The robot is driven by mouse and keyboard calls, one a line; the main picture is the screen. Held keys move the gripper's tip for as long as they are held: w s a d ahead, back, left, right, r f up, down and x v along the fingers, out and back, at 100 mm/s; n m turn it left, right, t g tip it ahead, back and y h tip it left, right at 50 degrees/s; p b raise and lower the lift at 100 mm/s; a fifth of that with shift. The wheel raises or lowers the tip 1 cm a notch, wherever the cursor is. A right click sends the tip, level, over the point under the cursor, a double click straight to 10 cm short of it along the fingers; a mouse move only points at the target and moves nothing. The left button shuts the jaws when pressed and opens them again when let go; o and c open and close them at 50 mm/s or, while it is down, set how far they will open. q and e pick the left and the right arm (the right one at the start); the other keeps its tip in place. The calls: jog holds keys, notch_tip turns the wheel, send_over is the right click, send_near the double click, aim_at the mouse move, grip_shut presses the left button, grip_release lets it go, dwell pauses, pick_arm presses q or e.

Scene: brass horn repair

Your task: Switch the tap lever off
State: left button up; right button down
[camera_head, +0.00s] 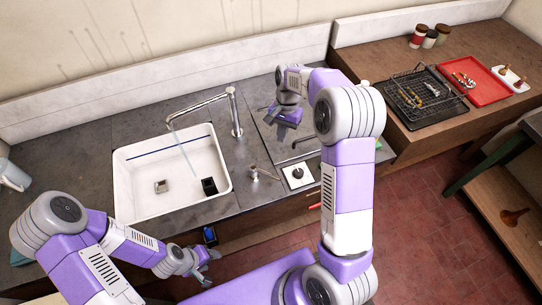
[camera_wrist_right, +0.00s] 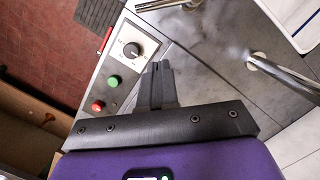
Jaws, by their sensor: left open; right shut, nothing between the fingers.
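The metal tap (camera_head: 234,112) stands at the back right of the white sink (camera_head: 122,188). A thin pale stream of water (camera_head: 187,158) falls from its spout into the sink. No separate lever shows clearly on the tap. A small metal fitting with a side handle (camera_head: 262,174) stands on the counter right of the sink. My right gripper (camera_head: 267,110) is right of the tap, over the counter, apart from it. In the right wrist view its fingers (camera_wrist_right: 158,72) are shut and empty; the tap's post (camera_wrist_right: 285,68) is to their right. My left gripper (camera_head: 204,266) is open, in front of the counter.
A control panel with a black knob (camera_wrist_right: 132,50), green button (camera_wrist_right: 113,81) and red button (camera_wrist_right: 97,106) is left of the right fingers. A black block (camera_head: 209,186) is in the sink. A wire basket (camera_head: 415,88) and red tray (camera_head: 478,85) are on the wooden bench.

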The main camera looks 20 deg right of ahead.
send_near(267, 174)
jog(key=w+d+f, duration=0.1)
jog(key=d+f, duration=0.3)
jog(key=f, duration=0.2)
jog(key=shift+s+a+f+p, duration=0.25)
jog(key=shift+s+a+p, duration=0.05)
jog(key=shift+s+a, duration=0.2)
jog(key=shift+s+a+f+p, duration=0.3)
jog(key=shift+s+a, duration=0.15)
jog(key=shift+a, duration=0.1)
jog(key=shift+a+r, duration=0.1)
